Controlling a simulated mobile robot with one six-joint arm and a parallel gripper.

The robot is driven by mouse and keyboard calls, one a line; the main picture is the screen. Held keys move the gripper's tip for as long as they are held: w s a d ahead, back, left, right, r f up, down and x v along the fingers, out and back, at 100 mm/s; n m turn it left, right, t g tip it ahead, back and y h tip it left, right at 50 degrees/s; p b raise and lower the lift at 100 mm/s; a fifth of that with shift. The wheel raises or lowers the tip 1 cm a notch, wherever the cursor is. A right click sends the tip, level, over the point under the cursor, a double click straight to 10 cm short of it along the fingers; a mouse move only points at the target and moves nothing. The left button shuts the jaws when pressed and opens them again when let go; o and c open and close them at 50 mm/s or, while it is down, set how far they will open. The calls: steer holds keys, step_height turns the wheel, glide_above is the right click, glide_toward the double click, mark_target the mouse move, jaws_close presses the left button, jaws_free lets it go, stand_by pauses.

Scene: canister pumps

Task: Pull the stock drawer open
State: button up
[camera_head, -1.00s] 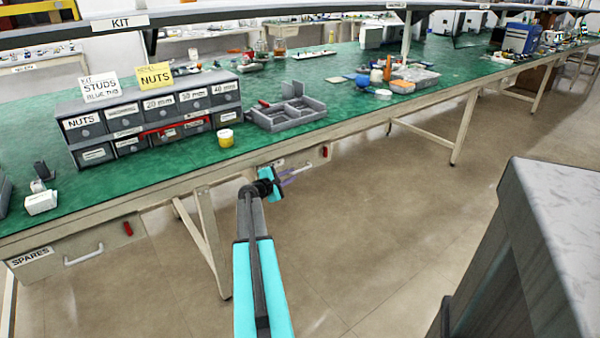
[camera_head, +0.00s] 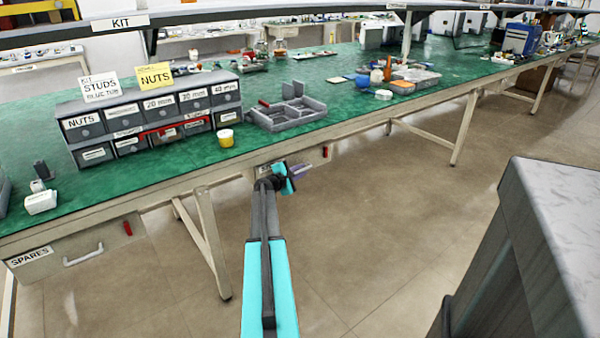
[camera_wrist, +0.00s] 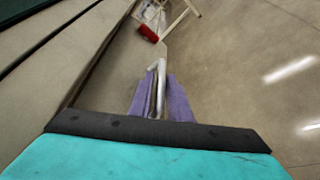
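The stock drawer (camera_head: 314,156) hangs under the bench edge. My arm covers part of its front, and its label is mostly hidden. A red tag (camera_head: 325,152) sits at its right end and also shows in the wrist view (camera_wrist: 148,34). My gripper (camera_head: 298,171) is at the drawer front. In the wrist view its purple fingers (camera_wrist: 160,98) lie close on both sides of the pale bar handle (camera_wrist: 159,69), with hardly any gap. They look shut on it. The drawer looks closed, its front close to the bench edge.
A SPARES drawer (camera_head: 88,250) hangs farther left under the bench. Labelled bins (camera_head: 150,118), a yellow-topped jar (camera_head: 225,138) and a grey divided tray (camera_head: 290,115) stand on the green bench top (camera_head: 190,165). A grey block-like surface (camera_head: 560,230) fills the lower right. The floor before the drawer is clear.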

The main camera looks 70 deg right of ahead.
jaws_close()
steer(key=shift+a, duration=0.1)
steer(key=shift+s, duration=0.1)
